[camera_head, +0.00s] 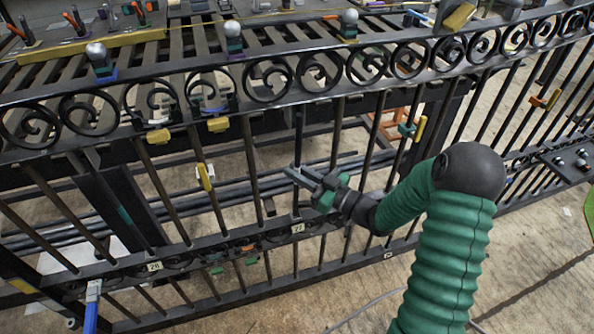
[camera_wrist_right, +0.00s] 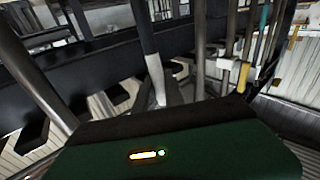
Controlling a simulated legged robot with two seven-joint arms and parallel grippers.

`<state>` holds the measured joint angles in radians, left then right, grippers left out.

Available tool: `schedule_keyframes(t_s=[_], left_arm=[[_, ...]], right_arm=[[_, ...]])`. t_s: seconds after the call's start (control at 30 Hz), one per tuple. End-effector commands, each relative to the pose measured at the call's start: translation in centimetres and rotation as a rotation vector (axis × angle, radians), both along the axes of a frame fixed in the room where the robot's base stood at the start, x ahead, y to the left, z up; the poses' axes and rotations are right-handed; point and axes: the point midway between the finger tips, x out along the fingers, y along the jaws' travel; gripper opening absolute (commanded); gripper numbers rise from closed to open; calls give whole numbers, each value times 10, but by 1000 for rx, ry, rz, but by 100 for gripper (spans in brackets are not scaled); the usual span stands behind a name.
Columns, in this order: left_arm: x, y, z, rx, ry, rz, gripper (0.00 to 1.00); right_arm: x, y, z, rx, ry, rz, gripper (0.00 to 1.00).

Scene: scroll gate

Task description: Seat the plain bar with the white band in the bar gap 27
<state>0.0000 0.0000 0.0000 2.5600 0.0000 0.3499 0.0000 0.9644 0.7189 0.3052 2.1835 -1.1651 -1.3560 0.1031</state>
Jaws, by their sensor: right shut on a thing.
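My right gripper (camera_head: 305,180) comes in from the right in front of the gate and is shut on a dark upright bar (camera_head: 299,135). The bar stands nearly upright between the scroll row and the lower rail, above the small plate marked 27 (camera_head: 298,228). In the right wrist view the bar (camera_wrist_right: 146,25) runs down to my gripper (camera_wrist_right: 165,98), with a white band (camera_wrist_right: 156,78) just at the grip. In the head view the band is hidden by the fingers. I cannot tell whether either bar end is seated. My left gripper is not in view.
The gate's scroll row (camera_head: 267,78) and lower rail (camera_head: 225,243) run across the view, with other bars on both sides. A plate marked 28 (camera_head: 155,267) is at the left. Long dark bars (camera_head: 120,222) lie behind the gate.

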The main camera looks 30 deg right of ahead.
Motion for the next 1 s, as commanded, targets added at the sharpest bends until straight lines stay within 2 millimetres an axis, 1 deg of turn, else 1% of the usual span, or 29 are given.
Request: schedule_keyframes(t_s=[0.27, 1.0], left_arm=[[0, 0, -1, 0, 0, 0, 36], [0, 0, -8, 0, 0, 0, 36]], right_arm=[[0, 0, 0, -1, -4, 0, 0], [0, 0, -10, -1, -4, 0, 0]])
